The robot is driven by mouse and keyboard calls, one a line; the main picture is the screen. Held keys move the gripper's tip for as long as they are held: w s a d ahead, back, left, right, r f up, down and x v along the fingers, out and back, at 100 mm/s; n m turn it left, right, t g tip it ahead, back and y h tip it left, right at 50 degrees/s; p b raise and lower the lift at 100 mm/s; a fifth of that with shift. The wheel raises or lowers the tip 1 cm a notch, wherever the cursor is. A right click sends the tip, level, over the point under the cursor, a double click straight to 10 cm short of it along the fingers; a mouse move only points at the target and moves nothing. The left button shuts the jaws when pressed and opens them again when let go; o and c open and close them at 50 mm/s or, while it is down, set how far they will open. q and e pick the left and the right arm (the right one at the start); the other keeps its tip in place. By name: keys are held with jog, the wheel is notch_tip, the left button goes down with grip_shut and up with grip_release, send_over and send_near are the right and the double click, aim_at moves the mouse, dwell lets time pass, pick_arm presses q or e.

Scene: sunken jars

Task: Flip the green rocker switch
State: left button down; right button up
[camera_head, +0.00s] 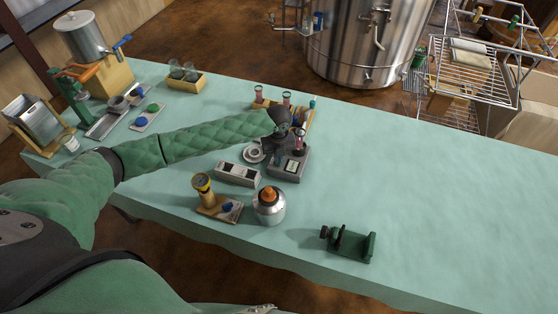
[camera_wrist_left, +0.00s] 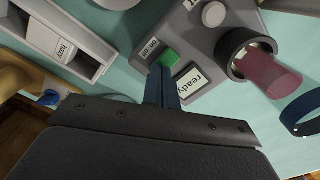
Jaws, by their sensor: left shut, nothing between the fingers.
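The green rocker switch (camera_wrist_left: 170,58) is on a grey device with a "ready" label, beside an "on / off" label. The device's grey box (camera_head: 289,168) stands on the table in the head view, where I cannot make out the switch. My left gripper (camera_head: 278,158) reaches down over this box. In the left wrist view its blue fingers (camera_wrist_left: 161,72) are shut and empty, with their tips right at the switch and covering part of its edge. I cannot tell whether they touch it. My right gripper is not in view.
A dark red vial (camera_wrist_left: 270,75) stands in a round holder on the device. Close by are a grey-white tray (camera_head: 237,174), a metal jar with an orange top (camera_head: 269,205) and a yellow-topped stand (camera_head: 204,187). A green clamp (camera_head: 350,243) lies front right. The table's right side is clear.

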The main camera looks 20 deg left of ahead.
pick_arm(q)
jog(key=shift+f, duration=0.25)
jog(key=shift+r, duration=0.15)
jog(key=shift+r+p, duration=2.85)
jog(key=shift+r, duration=0.5)
